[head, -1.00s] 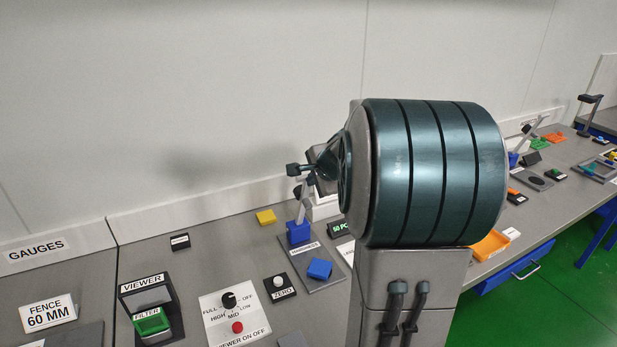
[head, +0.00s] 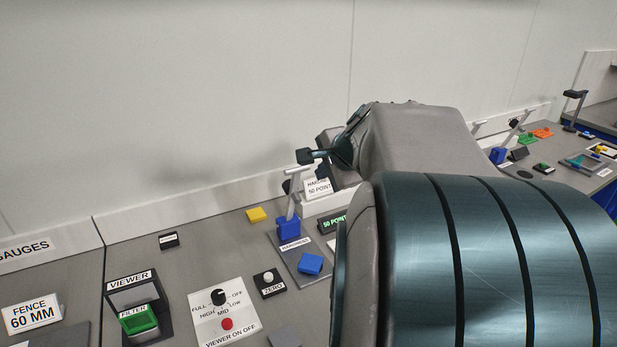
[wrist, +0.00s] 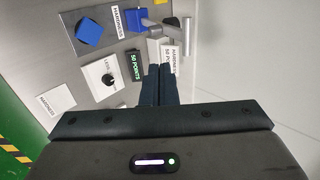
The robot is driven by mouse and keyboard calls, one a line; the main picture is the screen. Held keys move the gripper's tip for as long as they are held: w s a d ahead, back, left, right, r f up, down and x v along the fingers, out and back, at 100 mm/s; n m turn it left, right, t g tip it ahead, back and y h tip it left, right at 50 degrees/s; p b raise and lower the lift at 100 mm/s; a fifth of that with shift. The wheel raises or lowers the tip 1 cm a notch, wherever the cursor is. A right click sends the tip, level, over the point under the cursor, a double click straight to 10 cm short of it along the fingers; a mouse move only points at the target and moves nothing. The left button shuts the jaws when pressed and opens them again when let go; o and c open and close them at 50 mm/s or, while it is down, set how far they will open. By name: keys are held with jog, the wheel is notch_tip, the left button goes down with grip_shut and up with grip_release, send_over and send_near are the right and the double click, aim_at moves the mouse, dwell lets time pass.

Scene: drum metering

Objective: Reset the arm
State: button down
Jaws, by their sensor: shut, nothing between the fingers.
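My gripper (head: 308,156) is near the top of the hardness stand in the head view; it looks small and dark there. In the wrist view the gripper's two dark fingers (wrist: 159,72) are together, with nothing between them. The hardness stand has a blue block (head: 289,228) and an upright grey post with a bar at its top. In the wrist view the stand's grey bar (wrist: 176,30) lies beyond the fingertips. Whether the fingers touch the stand cannot be told.
A blue cube (head: 310,263), a yellow block (head: 257,215), a zero button (head: 268,281), a viewer (head: 135,303) and a panel with a black knob (head: 219,297) and red button stand on the grey bench. A wall is behind. Another bench (head: 597,178) is at the right.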

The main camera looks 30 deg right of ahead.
jog(key=s+a+f+n+g, duration=0.2)
jog(key=s+a+f+n, duration=0.3)
jog(key=s+a+n, duration=0.3)
jog(key=s+a+f+n+g, duration=0.3)
jog(key=s+a+f+n, duration=0.3)
jog(key=s+a+n, duration=0.3)
jog(key=shift+a+n+g, duration=0.3)
jog(key=shift+a+n, duration=0.6)
jog(key=shift+a, duration=0.3)
jog(key=shift+d, duration=0.1)
